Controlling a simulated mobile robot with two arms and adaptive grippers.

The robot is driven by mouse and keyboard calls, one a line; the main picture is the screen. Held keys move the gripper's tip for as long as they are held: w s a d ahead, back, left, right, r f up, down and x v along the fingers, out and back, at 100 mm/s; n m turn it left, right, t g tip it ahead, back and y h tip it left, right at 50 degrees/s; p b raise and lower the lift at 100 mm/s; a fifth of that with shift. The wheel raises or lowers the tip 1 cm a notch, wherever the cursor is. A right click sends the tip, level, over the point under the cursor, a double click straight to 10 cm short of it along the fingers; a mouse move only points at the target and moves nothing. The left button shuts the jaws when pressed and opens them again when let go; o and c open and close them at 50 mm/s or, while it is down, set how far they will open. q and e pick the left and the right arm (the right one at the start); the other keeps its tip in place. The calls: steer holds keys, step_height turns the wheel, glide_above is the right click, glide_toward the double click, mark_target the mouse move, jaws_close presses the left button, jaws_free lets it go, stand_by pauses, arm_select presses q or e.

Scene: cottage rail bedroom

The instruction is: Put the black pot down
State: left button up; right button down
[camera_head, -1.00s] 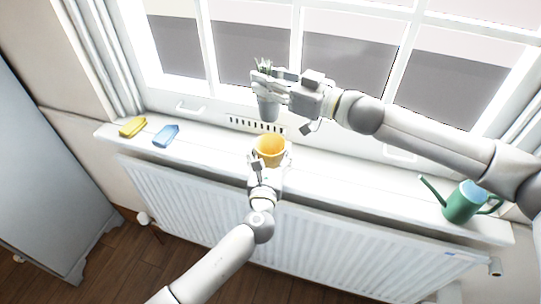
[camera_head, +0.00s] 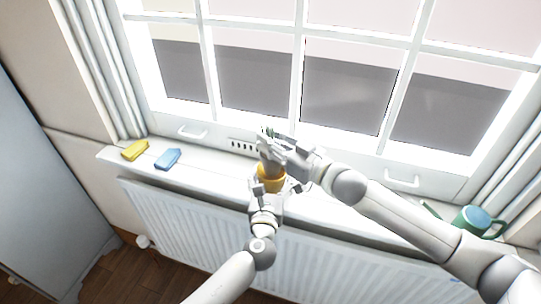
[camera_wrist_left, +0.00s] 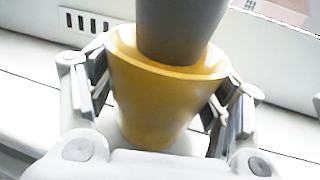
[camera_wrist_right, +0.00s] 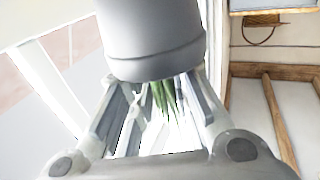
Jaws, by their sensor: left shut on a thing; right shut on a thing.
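The black pot, dark grey in these views, shows in the left wrist view (camera_wrist_left: 182,28) with its lower end inside the mouth of a yellow pot (camera_wrist_left: 155,100). My right gripper (camera_head: 270,145) is shut on the black pot, above the yellow one. Green leaves (camera_wrist_right: 163,97) of its plant show between the fingers in the right wrist view, where the pot (camera_wrist_right: 152,40) fills the top middle. My left gripper (camera_head: 269,186) is shut around the yellow pot, which stands upright at the windowsill. Whether the black pot touches the bottom inside is hidden.
The white windowsill (camera_head: 215,176) runs above a radiator (camera_head: 180,213). A yellow block (camera_head: 135,150) and a blue block (camera_head: 167,159) lie at its left. A green watering can (camera_head: 474,221) stands at the right, partly behind my right arm. The window is close behind.

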steer(key=shift+f, duration=1.85)
steer(key=shift+f, duration=0.4)
steer(key=shift+f, duration=0.2)
steer(key=c, duration=1.3)
jaws_free()
steer(key=shift+r, duration=0.1)
steer(key=shift+r, duration=0.35)
steer(key=v, duration=1.2)
steer(key=shift+r, duration=0.15)
